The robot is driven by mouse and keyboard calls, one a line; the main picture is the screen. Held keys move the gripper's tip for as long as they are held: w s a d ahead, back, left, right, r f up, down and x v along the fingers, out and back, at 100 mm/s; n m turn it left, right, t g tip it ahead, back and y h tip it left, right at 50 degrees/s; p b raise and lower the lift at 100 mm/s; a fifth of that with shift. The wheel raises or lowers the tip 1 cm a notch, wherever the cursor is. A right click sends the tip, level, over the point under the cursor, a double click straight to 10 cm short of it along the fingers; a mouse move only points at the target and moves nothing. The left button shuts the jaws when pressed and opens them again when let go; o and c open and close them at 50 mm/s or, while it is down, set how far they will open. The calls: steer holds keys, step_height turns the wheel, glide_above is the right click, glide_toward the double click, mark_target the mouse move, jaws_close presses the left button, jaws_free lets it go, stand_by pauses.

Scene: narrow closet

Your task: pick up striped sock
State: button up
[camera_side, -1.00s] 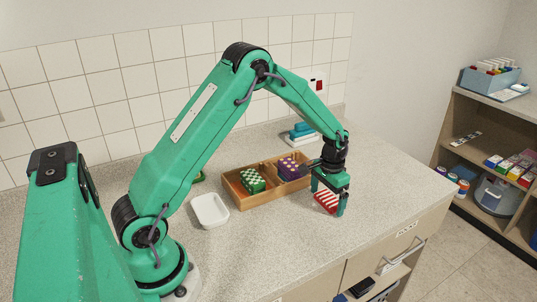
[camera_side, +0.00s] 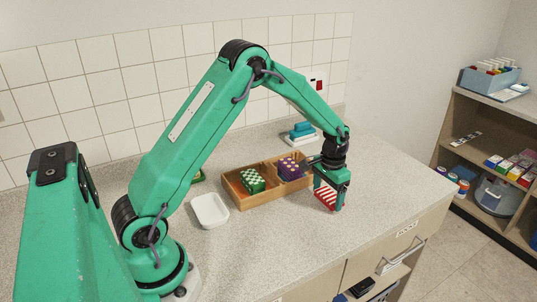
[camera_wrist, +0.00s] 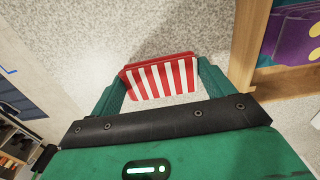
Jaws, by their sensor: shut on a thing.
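The striped sock (camera_side: 327,198) is a folded block with red and white stripes. It is on or just above the counter, to the right of the wooden tray; I cannot tell if it touches the counter. My gripper (camera_side: 328,200) is shut on it, with one finger on each side. In the wrist view the sock (camera_wrist: 161,77) sits between the two green fingers of my gripper (camera_wrist: 160,88), its striped face toward the camera.
The wooden tray (camera_side: 238,204) holds a green checked sock (camera_side: 252,181) and a purple dotted one (camera_side: 290,168). A white dish (camera_side: 210,211) stands left of it, and blue items (camera_side: 301,130) lie behind. The counter's front edge (camera_side: 400,235) is to the right; counter between is clear.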

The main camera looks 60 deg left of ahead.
mark_target(328, 198)
steer(key=r, duration=0.1)
steer(key=d+r, duration=0.1)
steer(key=r, duration=0.1)
steer(key=shift+s+r, duration=0.15)
steer(key=shift+r, duration=0.1)
steer(key=s+d+r, duration=0.4)
steer(key=d+r, duration=0.2)
steer(key=d, duration=0.3)
steer(key=shift+s+d+r, duration=0.15)
steer(key=shift+s+d, duration=0.15)
steer(key=shift+a, duration=0.15)
steer(key=s+a+r, duration=0.3)
steer(key=s+a, duration=1.6)
steer(key=a, duration=0.1)
steer(key=s+a, duration=0.1)
steer(key=s, duration=0.7)
steer(key=shift+s+a+f, duration=0.2)
steer(key=shift+s, duration=0.05)
steer(key=shift+f, duration=0.2)
steer(key=shift+f, duration=2.8)
